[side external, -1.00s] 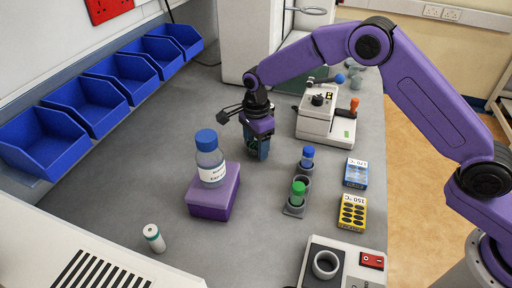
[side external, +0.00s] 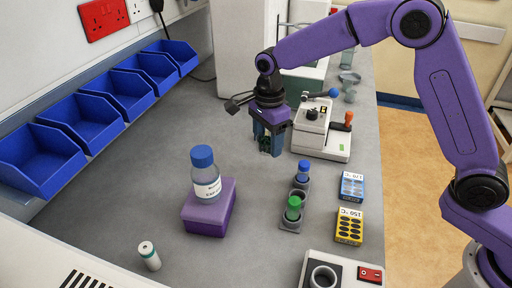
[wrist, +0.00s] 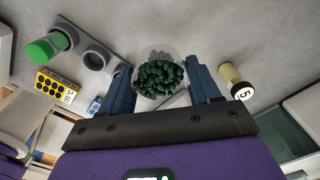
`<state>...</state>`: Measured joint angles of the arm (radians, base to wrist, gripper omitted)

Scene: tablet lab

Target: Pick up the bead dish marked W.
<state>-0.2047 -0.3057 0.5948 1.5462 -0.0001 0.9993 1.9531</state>
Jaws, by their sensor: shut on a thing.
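My gripper (side external: 270,140) is in the middle of the bench, fingers pointing down, left of the small white press. Its blue fingers are shut on a small clear dish of dark green beads (wrist: 160,76), which lies between them in the wrist view. In the side view only a little dark green of the dish shows between the fingers. No letter W is readable on the dish. Its height above the bench is hard to tell.
The white press (side external: 322,130) stands close on the right. A capped vial marked 5 (wrist: 237,84) is beside the fingers. A bottle (side external: 205,172) on a purple block (side external: 209,212), a holder with blue-capped and green-capped vials (side external: 293,207), and blue bins (side external: 87,122) stand around.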

